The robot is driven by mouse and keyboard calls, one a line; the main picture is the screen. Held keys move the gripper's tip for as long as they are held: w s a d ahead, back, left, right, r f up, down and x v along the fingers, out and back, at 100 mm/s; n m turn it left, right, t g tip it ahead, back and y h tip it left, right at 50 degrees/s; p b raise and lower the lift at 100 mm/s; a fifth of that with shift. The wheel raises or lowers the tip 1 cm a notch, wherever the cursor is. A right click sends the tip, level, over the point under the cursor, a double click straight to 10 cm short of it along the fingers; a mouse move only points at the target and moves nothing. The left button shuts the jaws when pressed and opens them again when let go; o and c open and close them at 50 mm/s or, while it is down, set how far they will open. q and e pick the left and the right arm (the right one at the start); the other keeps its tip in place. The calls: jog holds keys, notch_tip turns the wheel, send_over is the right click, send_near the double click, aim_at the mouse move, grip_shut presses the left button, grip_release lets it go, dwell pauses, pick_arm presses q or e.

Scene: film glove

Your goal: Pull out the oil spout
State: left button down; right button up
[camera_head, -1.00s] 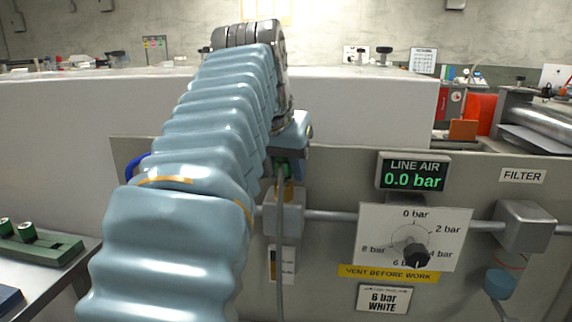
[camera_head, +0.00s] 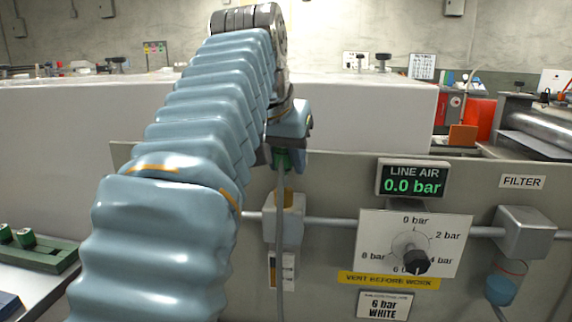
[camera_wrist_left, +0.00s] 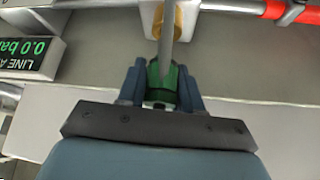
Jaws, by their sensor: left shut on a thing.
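The oil spout shows as a green body (camera_head: 281,160) with a thin grey tube (camera_head: 281,255) hanging down from it. My left gripper (camera_head: 288,150) is partly hidden behind my blue-sleeved arm and is shut on the green body. In the left wrist view, the two blue fingers of my gripper (camera_wrist_left: 163,72) close on both sides of the green body (camera_wrist_left: 154,78). The grey block with an amber top (camera_head: 293,201) sits on the pipe, below and apart from the green body. The tube passes in front of this block. My right gripper is not in view.
A LINE AIR display (camera_head: 413,180) reads 0.0 bar, above a pressure dial plate (camera_head: 440,228). A filter block (camera_head: 525,232) is at the right on the same pipe. A green rack (camera_head: 45,262) stands at lower left. Above the pale ledge there is open room.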

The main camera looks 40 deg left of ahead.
pick_arm(q)
jog(key=shift+r, duration=1.15)
jog(key=shift+r, duration=0.1)
jog(key=shift+r, duration=1.4)
